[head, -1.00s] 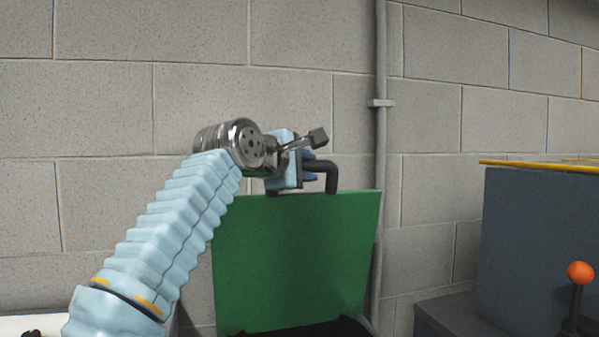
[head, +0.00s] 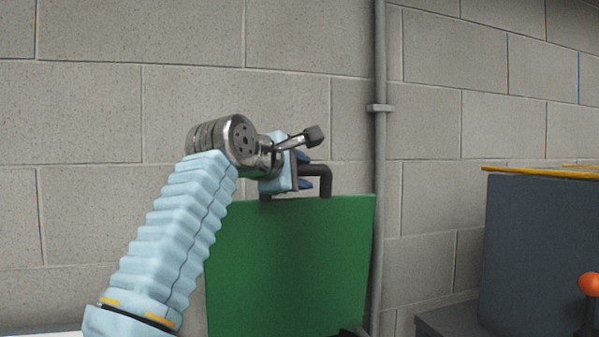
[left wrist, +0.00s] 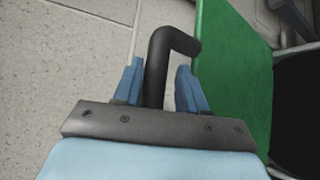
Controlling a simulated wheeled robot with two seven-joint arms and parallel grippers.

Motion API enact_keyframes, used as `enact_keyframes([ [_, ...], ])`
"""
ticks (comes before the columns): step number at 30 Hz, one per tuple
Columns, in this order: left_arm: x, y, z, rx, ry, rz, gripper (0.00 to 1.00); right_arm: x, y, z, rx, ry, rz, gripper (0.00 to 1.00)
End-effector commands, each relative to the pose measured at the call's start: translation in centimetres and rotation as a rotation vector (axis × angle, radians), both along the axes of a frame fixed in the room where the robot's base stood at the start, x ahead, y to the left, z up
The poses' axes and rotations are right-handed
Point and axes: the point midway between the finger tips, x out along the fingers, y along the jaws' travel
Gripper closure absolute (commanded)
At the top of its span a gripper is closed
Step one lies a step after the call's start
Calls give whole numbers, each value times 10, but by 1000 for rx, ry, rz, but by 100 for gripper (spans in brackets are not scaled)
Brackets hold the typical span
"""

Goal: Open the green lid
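The green lid (head: 290,265) stands raised, close to upright, against the wall side in the head view. Its black bent handle (head: 324,180) sticks up from its top edge. My left gripper (head: 305,172) is at the handle. In the left wrist view the two blue fingers (left wrist: 158,88) stand apart on either side of the black handle (left wrist: 157,65), with a gap showing on the right side. The green lid (left wrist: 232,70) is at the right there, beside a dark opening (left wrist: 298,120). My right gripper is not in view.
A grey block wall (head: 300,100) is close behind, with a vertical conduit (head: 380,150) just right of the lid. A blue-grey box (head: 535,250) with a yellow edge stands at the right. An orange-knobbed lever (head: 590,284) is in front of it.

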Motion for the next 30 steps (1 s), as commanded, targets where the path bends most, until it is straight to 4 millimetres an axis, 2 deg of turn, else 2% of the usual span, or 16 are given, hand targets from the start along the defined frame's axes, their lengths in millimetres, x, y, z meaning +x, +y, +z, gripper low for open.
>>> enact_keyframes([
  [10, -1, 0, 1, -1, -2, 0, 48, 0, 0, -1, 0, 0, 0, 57],
  [14, -11, 6, 1, -1, -3, -1, 48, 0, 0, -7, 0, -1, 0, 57],
  [21, -58, 31, 13, -3, -5, -3, 48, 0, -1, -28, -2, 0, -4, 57],
  [27, -96, 52, 23, -2, -4, -1, 48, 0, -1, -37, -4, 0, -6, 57],
  [30, -109, 58, 28, -2, -2, -2, 48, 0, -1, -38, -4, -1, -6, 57],
])
